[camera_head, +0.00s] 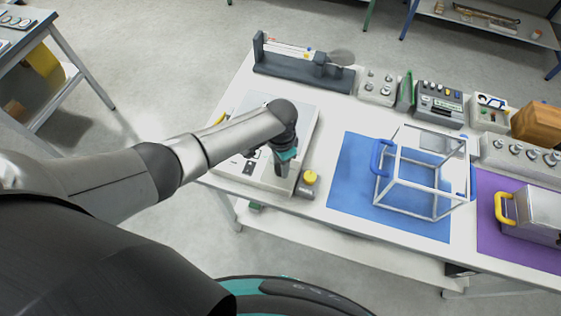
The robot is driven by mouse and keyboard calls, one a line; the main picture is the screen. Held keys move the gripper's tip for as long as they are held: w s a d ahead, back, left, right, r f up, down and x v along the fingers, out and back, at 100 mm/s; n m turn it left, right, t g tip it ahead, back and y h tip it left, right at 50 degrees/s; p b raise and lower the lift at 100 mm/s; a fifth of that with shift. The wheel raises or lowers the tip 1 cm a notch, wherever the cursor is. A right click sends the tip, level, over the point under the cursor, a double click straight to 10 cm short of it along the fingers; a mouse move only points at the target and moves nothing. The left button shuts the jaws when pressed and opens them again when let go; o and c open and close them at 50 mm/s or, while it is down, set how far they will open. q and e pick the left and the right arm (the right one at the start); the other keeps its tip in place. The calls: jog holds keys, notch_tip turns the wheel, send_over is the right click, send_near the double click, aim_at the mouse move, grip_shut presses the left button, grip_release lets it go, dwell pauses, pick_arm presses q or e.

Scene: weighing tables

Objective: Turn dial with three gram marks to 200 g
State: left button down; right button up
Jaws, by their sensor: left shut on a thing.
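My left arm reaches in from the left over the white table. My left gripper (281,172) points down at the front right part of a pale, flat-topped device (236,182). It is shut on a small part there, which looks like the dial. The fingers and wrist hide most of that dial, so its gram marks and setting cannot be read. A small block with a yellow knob (311,177) stands just right of the gripper, apart from it. My right gripper is not in view.
A blue mat (345,185) holds a clear-sided frame box (436,172) with blue handles. A purple mat (488,240) holds a metal box (533,212) with a yellow handle. A dark balance-like stand (300,70) and several knobbed units line the back edge.

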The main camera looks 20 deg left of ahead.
aim_at(280, 167)
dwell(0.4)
pick_arm(q)
jog(key=shift+c, duration=2.2)
grip_release()
jog(key=shift+r, duration=0.15)
notch_tip(280, 167, up, 15)
jog(key=p, duration=0.2)
